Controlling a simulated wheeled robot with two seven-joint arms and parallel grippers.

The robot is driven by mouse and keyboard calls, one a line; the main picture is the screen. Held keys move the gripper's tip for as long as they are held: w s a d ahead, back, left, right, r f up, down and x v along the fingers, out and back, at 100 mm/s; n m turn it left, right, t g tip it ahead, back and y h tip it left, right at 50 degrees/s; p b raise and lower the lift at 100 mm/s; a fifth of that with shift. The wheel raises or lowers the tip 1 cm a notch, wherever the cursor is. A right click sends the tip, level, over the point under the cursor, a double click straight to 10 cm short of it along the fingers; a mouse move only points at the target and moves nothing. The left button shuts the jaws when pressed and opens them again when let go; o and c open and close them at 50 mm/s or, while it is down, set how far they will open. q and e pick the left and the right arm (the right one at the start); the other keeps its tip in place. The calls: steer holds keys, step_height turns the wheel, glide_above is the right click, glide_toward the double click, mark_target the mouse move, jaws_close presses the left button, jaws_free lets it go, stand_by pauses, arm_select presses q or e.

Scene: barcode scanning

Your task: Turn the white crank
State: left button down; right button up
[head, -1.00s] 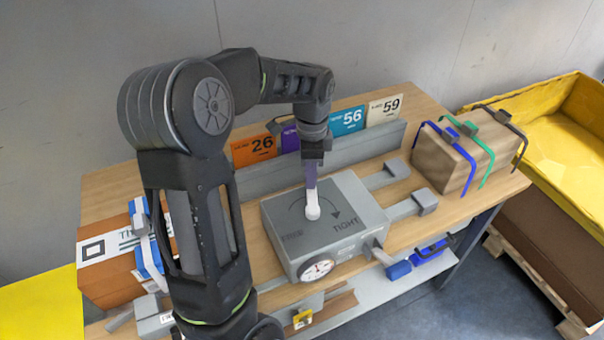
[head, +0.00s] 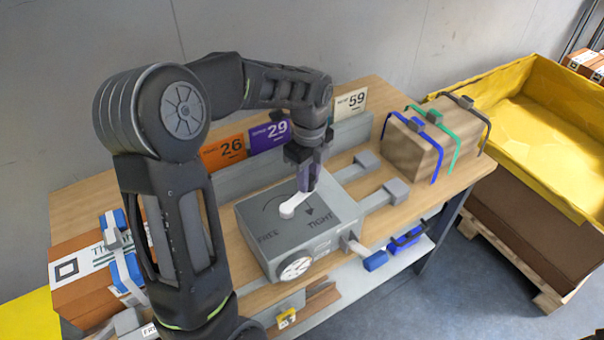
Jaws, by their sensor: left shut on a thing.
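The white crank (head: 289,208) is on top of the grey box (head: 283,237), which has the words FREE and TIGHT and a curved arrow printed on its top. My left gripper (head: 306,187) points down over the box and is shut on the crank's far right end. The crank's near end shows as a round white knob, left of the gripper. A round dial (head: 296,268) is on the box's front face. My right gripper is not in view.
Numbered cards, such as the orange 26 card (head: 223,149), stand along the back. A strapped orange box (head: 85,268) is at left.

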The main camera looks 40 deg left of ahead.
arm_select(q)
steer(key=shift+d+m, duration=0.45)
steer(key=shift+m, duration=0.15)
steer(key=c, duration=1.2)
jaws_free()
step_height(320, 180, up, 8)
steer(key=shift+f+b, duration=0.1)
steer(key=shift+b, duration=0.35)
